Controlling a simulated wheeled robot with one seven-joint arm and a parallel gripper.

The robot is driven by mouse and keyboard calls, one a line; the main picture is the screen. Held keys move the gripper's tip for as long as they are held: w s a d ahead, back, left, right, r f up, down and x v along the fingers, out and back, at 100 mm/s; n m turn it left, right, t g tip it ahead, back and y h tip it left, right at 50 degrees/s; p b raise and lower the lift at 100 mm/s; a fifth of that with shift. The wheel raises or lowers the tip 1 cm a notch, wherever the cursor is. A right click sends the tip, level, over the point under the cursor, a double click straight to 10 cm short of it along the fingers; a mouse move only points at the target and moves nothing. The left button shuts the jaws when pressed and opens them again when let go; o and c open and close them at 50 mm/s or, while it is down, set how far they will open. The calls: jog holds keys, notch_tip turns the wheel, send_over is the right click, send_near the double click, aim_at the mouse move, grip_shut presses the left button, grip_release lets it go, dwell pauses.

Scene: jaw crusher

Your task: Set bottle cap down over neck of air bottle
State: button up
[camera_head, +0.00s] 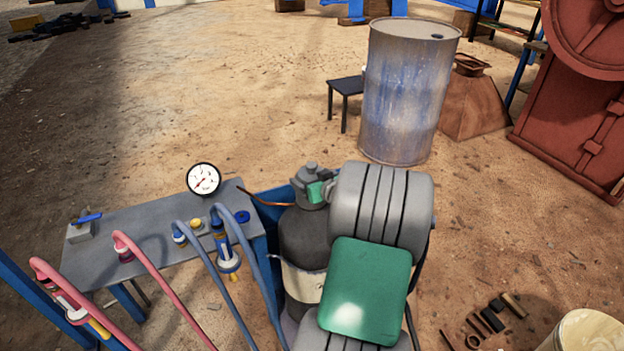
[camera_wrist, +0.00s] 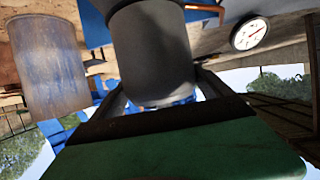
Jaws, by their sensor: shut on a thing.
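The air bottle (camera_head: 303,250) is a dark grey cylinder with a pale band, standing upright beside the grey table. The bottle cap (camera_head: 310,172) is grey with a small knob on top and is at the top of the bottle. My gripper (camera_head: 318,190) reaches it from the right and is shut on it, with a green finger part showing. In the wrist view the cap (camera_wrist: 150,60) is a large grey cylinder between the dark fingers of my gripper (camera_wrist: 160,88). The bottle neck is hidden, so I cannot tell whether the cap is fully seated.
A pressure gauge (camera_head: 203,179) stands at the back of the grey table (camera_head: 150,225), with a copper tube running toward the bottle. Red and blue hoses (camera_head: 165,285) arch across the front. A blue-grey drum (camera_head: 408,95) stands behind. Small tools lie on open ground at right.

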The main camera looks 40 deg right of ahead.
jog(key=shift+r, duration=0.1)
jog(key=o, duration=1.5)
jog(key=v, duration=0.7)
jog(key=shift+s+a+p, duration=0.15)
jog(key=shift+s+p, duration=0.2)
